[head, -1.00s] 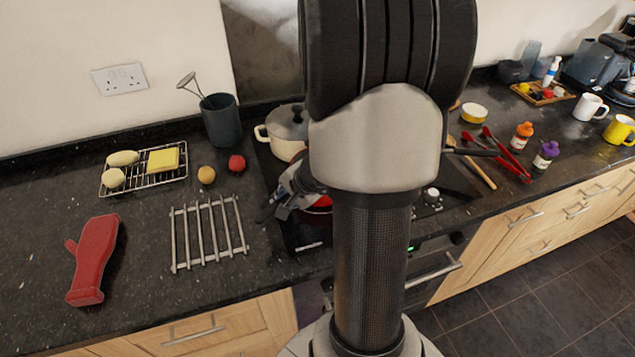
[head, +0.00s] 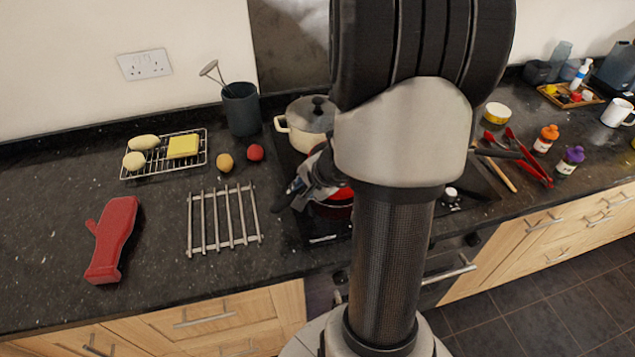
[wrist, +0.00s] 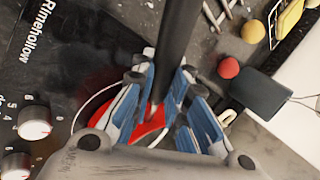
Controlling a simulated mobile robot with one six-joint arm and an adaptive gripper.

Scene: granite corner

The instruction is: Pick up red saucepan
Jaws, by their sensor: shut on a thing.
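The red saucepan (head: 335,208) is by the front left of the hob, largely hidden behind my arm in the head view. Its red body also shows between the fingers in the wrist view (wrist: 150,128). Its dark handle (wrist: 181,35) runs between the blue finger pads. My gripper (head: 303,188) is shut on this handle, left of the pan body; it also shows in the wrist view (wrist: 168,92). I cannot tell whether the pan's base touches the hob.
A lidded cream pot (head: 306,122) stands just behind the saucepan. A metal trivet (head: 224,220) lies to the left, with a red ball-shaped item (head: 255,152) behind it. A red oven mitt (head: 113,240) lies farther left. Red tongs (head: 530,157) and bottles are at right.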

